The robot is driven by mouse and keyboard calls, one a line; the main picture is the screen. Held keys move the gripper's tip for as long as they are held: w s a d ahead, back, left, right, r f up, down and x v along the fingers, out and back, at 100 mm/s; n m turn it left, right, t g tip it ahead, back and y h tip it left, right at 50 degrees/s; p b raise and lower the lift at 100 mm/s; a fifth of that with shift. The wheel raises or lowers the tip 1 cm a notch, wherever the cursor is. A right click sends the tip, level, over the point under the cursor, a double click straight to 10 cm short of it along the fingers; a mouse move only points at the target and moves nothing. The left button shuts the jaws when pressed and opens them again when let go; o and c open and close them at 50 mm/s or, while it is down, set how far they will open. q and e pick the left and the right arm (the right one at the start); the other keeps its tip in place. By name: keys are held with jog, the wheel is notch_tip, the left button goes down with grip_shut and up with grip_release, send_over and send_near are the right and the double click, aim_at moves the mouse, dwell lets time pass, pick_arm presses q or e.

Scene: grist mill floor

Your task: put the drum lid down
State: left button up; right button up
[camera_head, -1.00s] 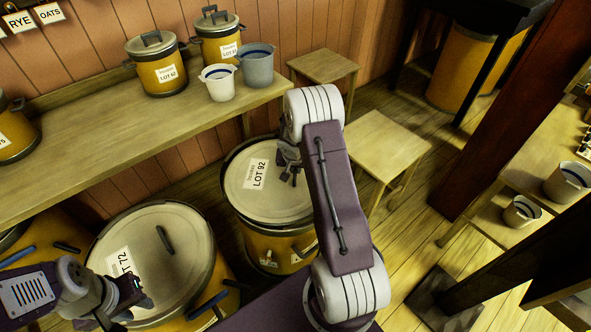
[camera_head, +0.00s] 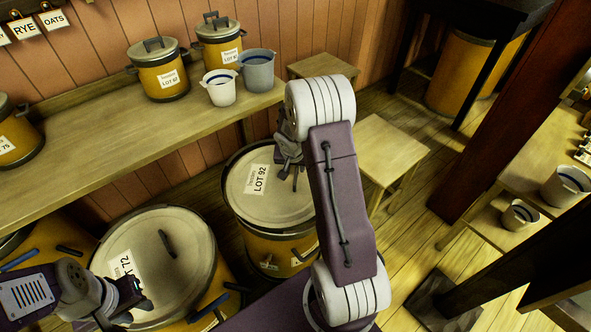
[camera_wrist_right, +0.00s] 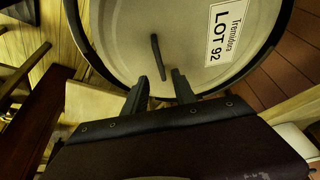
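The drum lid (camera_head: 265,205), a pale round disc with a dark rim and a LOT 92 label, lies on top of the yellow drum (camera_head: 262,247). My right gripper (camera_head: 291,177) is above the lid's right part. In the head view the arm hides the lid's right edge. My left gripper (camera_head: 132,298) is at lower left over the LOT 72 drum; its opening is unclear.
The closed LOT 72 drum (camera_head: 185,245) stands close on the left. A wooden bench (camera_head: 100,165) behind holds lidded pots and two buckets. Low stools (camera_head: 385,150) stand to the right, with a dark post (camera_head: 480,150) beyond. Some floor is free between stool and post.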

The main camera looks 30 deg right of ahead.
jog(key=s+a+r+n+g+y, duration=0.15)
jog(key=s+a+r+n, duration=0.25)
jog(key=s+a, duration=0.55)
jog(key=s+a+r+n+g+y, duration=0.1)
jog(key=s+a+r+n+y, duration=0.2)
jog(key=s+a, duration=0.65)
notch_tip(320, 180, up, 6)
jog(key=n+h+p, duration=0.1)
jog(key=p, duration=0.6)
jog(key=shift+w+d, duration=0.2)
jog(key=shift+d, duration=0.2)
